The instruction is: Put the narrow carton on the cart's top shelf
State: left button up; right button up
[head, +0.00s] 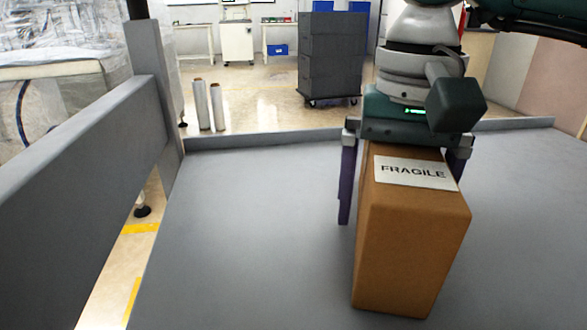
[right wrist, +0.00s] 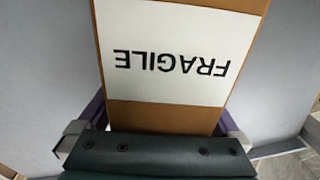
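The narrow brown carton (head: 410,240) stands upright on the grey top shelf (head: 260,230) of the cart in the head view. A white FRAGILE label (head: 415,172) lies on its top. The carton (right wrist: 165,118) and its label (right wrist: 185,50) also fill the middle of the right wrist view. My right gripper (head: 402,190) is over the carton's far end, with its purple fingers down on either side. A thin grey gap shows between the left finger and the carton, so the gripper looks open. Most of the other finger is hidden behind the carton. My left gripper is not in view.
A raised grey lip (head: 260,138) runs along the shelf's far edge. A grey rail and post (head: 90,150) stand at the left. The shelf is bare left of the carton. Grey stacked crates (head: 331,55) and wrapped rolls (head: 202,105) stand on the floor beyond.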

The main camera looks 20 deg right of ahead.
jog(key=shift+r, duration=0.35)
notch_tip(320, 180, up, 11)
jog(key=p, duration=0.3)
jog(key=shift+r, duration=0.3)
